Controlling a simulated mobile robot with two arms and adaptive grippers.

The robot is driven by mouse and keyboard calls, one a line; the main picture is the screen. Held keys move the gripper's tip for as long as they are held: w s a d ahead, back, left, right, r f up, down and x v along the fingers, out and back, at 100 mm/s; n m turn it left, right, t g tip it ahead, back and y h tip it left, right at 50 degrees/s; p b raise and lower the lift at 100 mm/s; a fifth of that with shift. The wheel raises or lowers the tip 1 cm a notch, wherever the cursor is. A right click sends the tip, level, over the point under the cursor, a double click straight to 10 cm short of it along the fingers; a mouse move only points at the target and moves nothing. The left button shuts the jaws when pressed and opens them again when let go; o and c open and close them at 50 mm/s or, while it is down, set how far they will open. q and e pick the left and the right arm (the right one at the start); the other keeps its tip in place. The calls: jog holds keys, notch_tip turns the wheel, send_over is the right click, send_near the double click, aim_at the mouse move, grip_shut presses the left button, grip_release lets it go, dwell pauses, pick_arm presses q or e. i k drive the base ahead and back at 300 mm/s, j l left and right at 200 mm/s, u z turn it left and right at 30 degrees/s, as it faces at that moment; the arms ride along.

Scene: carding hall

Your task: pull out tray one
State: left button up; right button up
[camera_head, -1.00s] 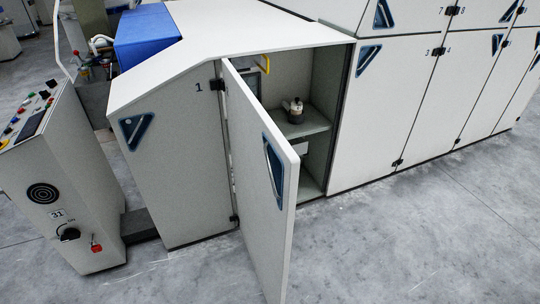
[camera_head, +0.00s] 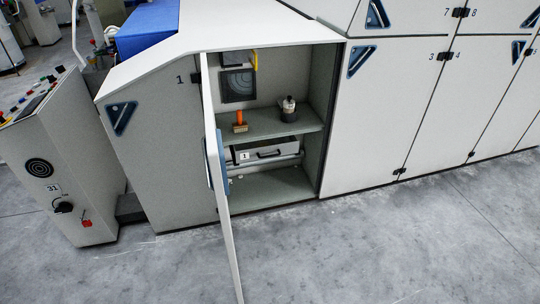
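Tray one (camera_head: 265,151) is a grey drawer with a dark handle and a white label "1". It sits inside the open cabinet, below the shelf (camera_head: 270,124), and appears pushed in. The cabinet door (camera_head: 223,190) with a blue triangular handle stands open, seen nearly edge-on, and hides part of the cabinet's left side. Neither of my grippers shows in the view.
An orange-handled brush (camera_head: 240,123) and a small dark pot with a pale top (camera_head: 288,110) stand on the shelf above the tray. A control console (camera_head: 62,170) stands at the left. The grey floor (camera_head: 390,240) in front is clear.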

aim_at(248, 151)
jog(key=i+l+z, duration=0.25)
jog(key=i+l, duration=0.6)
